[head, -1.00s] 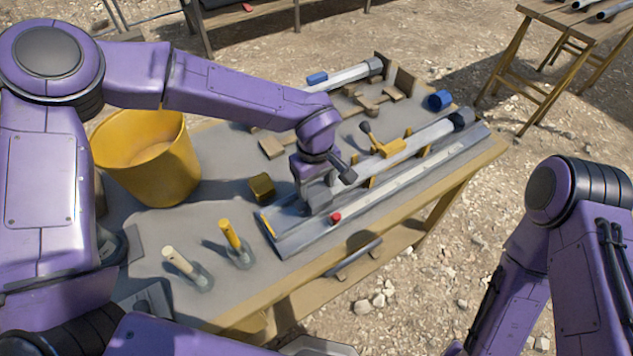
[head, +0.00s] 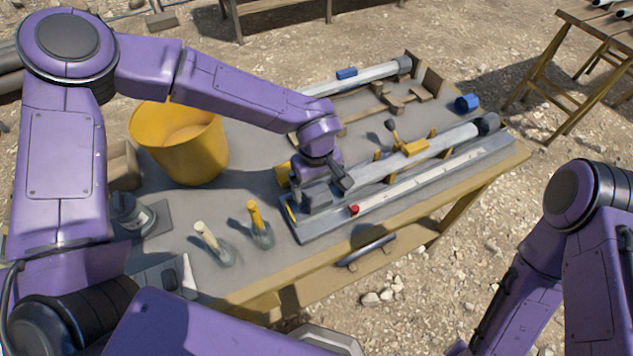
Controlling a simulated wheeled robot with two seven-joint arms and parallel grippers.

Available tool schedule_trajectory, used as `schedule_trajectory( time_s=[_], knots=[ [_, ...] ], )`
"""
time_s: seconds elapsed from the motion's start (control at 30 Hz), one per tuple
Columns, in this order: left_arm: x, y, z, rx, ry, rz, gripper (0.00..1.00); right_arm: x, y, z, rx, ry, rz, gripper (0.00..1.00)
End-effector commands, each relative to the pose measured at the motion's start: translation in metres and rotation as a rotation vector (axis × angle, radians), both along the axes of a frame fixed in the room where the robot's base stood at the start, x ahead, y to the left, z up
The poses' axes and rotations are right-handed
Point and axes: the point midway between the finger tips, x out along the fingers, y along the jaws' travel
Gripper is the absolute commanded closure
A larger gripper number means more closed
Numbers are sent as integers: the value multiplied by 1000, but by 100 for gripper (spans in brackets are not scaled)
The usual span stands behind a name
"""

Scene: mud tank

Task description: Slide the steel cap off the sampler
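The sampler (head: 446,143) is a long grey tube lying in a tray (head: 420,185) on the bench, with a dark end (head: 488,124) at the far right and a yellow clamp (head: 411,147) over it. My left gripper (head: 312,200) points down at the tube's near left end, over the tray's left part. Its wrist and body hide that end, so I cannot make out the steel cap or whether the fingers are closed on it. My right arm shows at the right edge, but its gripper is out of view.
A yellow bucket (head: 183,150) stands at the bench's left. Two upright handles, one cream (head: 207,237) and one yellow (head: 254,214), stand in front of the tray. A red knob (head: 353,209) sits on the tray. A blue cylinder (head: 467,103) and another tube (head: 365,78) lie behind.

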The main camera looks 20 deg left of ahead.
Motion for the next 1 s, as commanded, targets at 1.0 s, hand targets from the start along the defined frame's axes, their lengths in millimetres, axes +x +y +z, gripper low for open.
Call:
schedule_trajectory(
  time_s=[1.0],
  knots=[
    [-2,2,106,0,-1,2,7,0,0,-11,0,0,0,100]
  ],
)
